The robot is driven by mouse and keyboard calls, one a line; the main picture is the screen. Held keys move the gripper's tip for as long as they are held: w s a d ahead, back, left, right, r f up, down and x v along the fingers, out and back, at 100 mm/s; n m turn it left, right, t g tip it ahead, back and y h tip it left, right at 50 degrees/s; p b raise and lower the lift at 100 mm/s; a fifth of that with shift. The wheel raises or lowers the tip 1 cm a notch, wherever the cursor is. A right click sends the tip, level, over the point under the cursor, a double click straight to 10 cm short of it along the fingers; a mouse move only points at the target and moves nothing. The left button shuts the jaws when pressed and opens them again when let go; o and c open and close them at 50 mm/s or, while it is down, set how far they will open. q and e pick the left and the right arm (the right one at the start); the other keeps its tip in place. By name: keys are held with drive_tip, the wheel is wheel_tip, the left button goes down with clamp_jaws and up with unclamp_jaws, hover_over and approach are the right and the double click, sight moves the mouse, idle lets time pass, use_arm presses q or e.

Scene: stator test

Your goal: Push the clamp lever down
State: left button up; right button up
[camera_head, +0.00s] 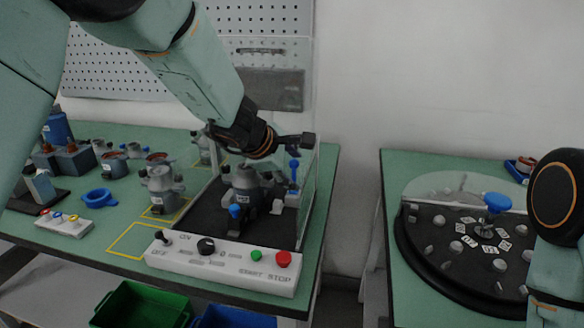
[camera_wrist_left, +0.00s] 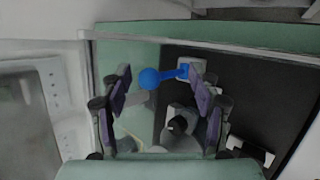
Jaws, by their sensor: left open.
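The clamp lever (camera_head: 294,164) has a blue knob and stands upright at the right rear of the test fixture, just below my left gripper (camera_head: 292,143). In the left wrist view, a blue ball on a blue arm (camera_wrist_left: 150,79) lies between the open fingers of my left gripper (camera_wrist_left: 160,92), with its arm running right to a pale base. I cannot tell whether the fingers touch it. A grey stator housing (camera_head: 246,181) sits on the fixture's black plate (camera_head: 212,209). A second blue knob (camera_head: 235,211) is at the housing's front. My right gripper is out of view.
A white control box (camera_head: 222,262) with switches and a red button (camera_head: 283,259) runs along the fixture's front. A clear panel (camera_head: 309,188) stands at its right. Several grey housings (camera_head: 162,189) stand to the left. A round dark turntable (camera_head: 450,262) is on the right table.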

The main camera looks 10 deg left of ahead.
use_arm(q)
drive_tip(key=shift+w+d+f, duration=0.1)
drive_tip(key=shift+w+f, duration=0.05)
drive_tip(key=shift+w, duration=0.05)
drive_tip(key=shift+w+f, duration=0.2)
drive_tip(key=shift+w, duration=0.1)
drive_tip(key=shift+c, duration=1.4)
drive_tip(key=shift+s+r, duration=0.25)
drive_tip(key=shift+s, duration=0.15)
drive_tip(key=c, duration=0.4)
clamp_jaws()
